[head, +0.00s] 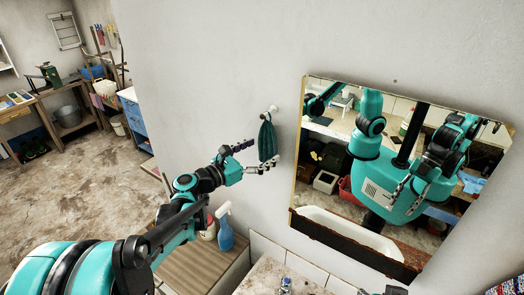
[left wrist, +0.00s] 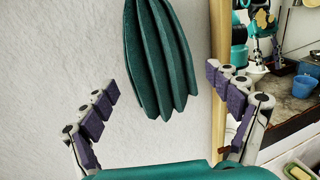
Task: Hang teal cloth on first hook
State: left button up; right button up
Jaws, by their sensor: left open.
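The teal cloth (head: 267,142) hangs in folds from a light hook (head: 273,109) on the white wall, left of the mirror. In the left wrist view the lower part of the cloth (left wrist: 160,60) hangs free, and its top and the hook are out of frame. My left gripper (head: 262,153) is open at the lower part of the cloth. Its fingers (left wrist: 161,80) are spread on either side of the cloth's lower end, with clear gaps and nothing gripped. A small dark piece at the bottom edge of the head view may be my right gripper; its jaws cannot be made out.
A framed mirror (head: 300,190) hangs right of the cloth and reflects my body. A blue spray bottle (head: 225,232) stands on a wooden surface (head: 190,268) below my left arm. A stone trough edge (head: 262,276) lies at the bottom. Open floor (head: 60,190) is at the left.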

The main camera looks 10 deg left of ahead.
pick_arm(q)
jog(key=shift+s+a, duration=0.1)
jog(key=shift+a, duration=0.05)
jog(key=v, duration=1.1)
jog(key=shift+s, duration=0.3)
pick_arm(e)
jog(key=shift+s, duration=0.3)
